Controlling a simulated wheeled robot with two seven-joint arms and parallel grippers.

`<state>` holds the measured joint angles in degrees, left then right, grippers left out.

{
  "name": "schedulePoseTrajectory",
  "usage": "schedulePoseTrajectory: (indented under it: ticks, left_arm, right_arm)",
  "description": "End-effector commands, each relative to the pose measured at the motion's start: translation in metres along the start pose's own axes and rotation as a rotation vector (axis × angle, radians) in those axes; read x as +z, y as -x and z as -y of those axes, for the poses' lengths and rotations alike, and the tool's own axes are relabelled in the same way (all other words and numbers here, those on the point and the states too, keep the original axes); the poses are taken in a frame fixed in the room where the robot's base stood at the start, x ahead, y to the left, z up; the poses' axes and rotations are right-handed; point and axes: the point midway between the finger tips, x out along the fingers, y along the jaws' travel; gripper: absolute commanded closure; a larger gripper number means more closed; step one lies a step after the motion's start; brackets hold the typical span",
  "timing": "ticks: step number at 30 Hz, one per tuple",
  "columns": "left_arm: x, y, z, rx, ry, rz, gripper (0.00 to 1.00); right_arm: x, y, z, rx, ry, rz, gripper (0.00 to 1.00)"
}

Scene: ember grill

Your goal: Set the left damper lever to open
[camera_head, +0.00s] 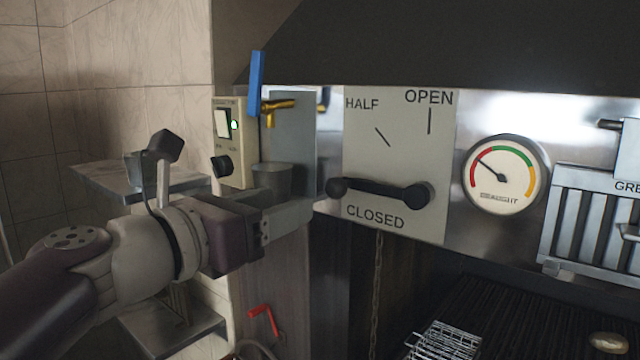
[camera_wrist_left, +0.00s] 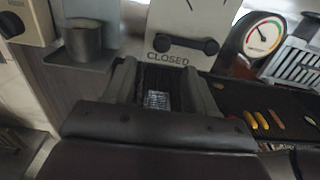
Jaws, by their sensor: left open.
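The left damper lever (camera_head: 380,188) is a black bar on a pale plate (camera_head: 400,130) marked HALF, OPEN and CLOSED. It lies nearly level, its round knob at the left and its pivot at the right, just above the word CLOSED. The lever also shows in the left wrist view (camera_wrist_left: 187,45). My left gripper (camera_head: 305,205) is open and empty, its fingertips left of the knob and apart from it. In the left wrist view the spread fingers (camera_wrist_left: 160,75) point toward the plate, with the lever beyond them. My right gripper is not in view.
A switch box (camera_head: 236,150), a blue handle (camera_head: 256,83) and a cup (camera_head: 270,180) stand close behind my left gripper. A red crank (camera_head: 264,317) is below. A dial gauge (camera_head: 502,175) sits right of the plate. A chain (camera_head: 379,265) hangs under it, beside the dark grill.

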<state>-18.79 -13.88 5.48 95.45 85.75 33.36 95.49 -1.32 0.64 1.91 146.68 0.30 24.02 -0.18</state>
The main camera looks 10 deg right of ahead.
Motion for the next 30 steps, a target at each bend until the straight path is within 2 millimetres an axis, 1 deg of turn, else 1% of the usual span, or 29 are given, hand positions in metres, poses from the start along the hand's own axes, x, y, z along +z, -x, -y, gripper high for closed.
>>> schedulePoseTrajectory:
  ticks: [1,6,9,12,16,23,24,26,27,28,30]
  left_arm:
    - [0.004,-0.013,0.001,-0.004,0.001,-0.003,0.44]
    - [0.003,-0.058,0.001,-0.003,-0.002,-0.005,0.44]
    - [0.002,-0.078,0.0,-0.001,-0.001,-0.004,0.44]
    - [0.002,-0.092,0.0,0.0,-0.004,-0.003,0.44]
    - [0.0,-0.101,0.0,0.002,-0.005,-0.002,0.44]
    - [-0.001,-0.101,0.0,0.002,-0.006,-0.002,0.44]
    - [-0.001,-0.101,0.0,0.002,-0.006,-0.002,0.57]
    - [-0.001,-0.101,0.0,0.002,-0.006,-0.002,0.76]
    - [-0.001,-0.101,0.0,0.002,-0.006,-0.002,0.89]
    - [-0.001,-0.101,0.0,0.002,-0.006,-0.002,0.99]
    - [-0.001,-0.101,0.0,0.002,-0.006,-0.002,1.0]
  right_arm:
    - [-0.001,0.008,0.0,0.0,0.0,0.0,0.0]
    - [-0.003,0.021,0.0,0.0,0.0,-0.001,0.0]
    - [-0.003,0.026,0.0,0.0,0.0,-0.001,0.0]
    - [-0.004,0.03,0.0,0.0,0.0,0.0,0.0]
    - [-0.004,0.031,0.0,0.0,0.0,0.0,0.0]
    - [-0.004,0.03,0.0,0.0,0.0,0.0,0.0]
    - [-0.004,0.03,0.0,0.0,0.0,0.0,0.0]
    - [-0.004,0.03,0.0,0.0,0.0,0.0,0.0]
    - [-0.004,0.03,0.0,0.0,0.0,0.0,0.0]
    - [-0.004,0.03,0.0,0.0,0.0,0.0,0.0]
    - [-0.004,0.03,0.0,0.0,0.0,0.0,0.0]
